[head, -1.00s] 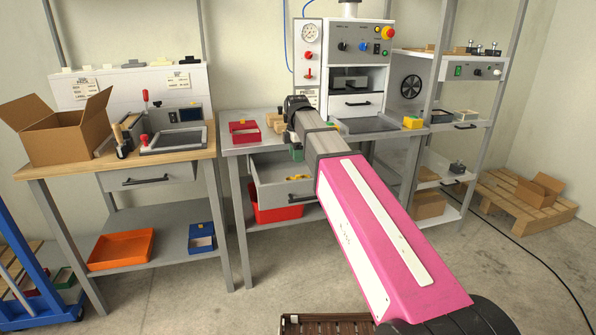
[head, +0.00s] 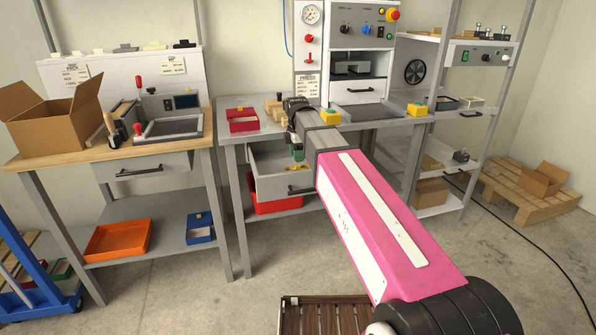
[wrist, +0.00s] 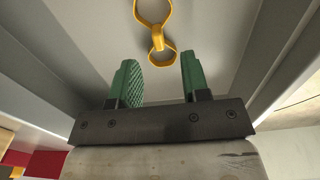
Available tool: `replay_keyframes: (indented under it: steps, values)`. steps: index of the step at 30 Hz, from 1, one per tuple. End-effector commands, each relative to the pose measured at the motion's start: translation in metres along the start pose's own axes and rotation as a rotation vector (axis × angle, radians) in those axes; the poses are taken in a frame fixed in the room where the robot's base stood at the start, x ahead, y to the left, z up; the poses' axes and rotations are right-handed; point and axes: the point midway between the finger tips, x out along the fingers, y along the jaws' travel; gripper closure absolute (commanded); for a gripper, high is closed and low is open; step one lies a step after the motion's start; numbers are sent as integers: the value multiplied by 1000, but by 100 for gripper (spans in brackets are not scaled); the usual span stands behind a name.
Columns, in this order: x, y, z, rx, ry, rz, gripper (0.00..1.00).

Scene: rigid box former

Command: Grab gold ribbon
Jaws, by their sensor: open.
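The gold ribbon (wrist: 157,30) lies on the grey floor of an open drawer, seen at the top middle of the wrist view as a looped yellow-gold band. In the head view a small bit of it (head: 299,167) shows inside the drawer (head: 284,187). My gripper (wrist: 160,75) has two green fingers, spread apart and empty. It is over the drawer, with the ribbon's lower small loop just beyond and between the fingertips. In the head view my gripper (head: 298,152) is partly hidden by my arm.
The drawer walls stand on both sides of my gripper. A red bin (head: 277,205) is below the drawer.

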Motion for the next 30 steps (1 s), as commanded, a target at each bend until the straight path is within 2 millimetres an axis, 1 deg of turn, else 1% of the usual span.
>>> replay_keyframes:
  steps: [10,13,18,19,20,21,22,23,30]
  values:
    - [42,1,4,0,0,-1,57]
    - [46,2,4,0,0,0,57]
    - [46,2,4,0,0,0,57]
    - [46,2,4,0,0,0,61]
    - [46,2,4,0,0,0,70]
    - [46,2,4,0,0,0,84]
    - [46,2,4,0,0,0,93]
    - [46,2,4,0,0,0,100]
    - [46,2,4,0,0,0,100]
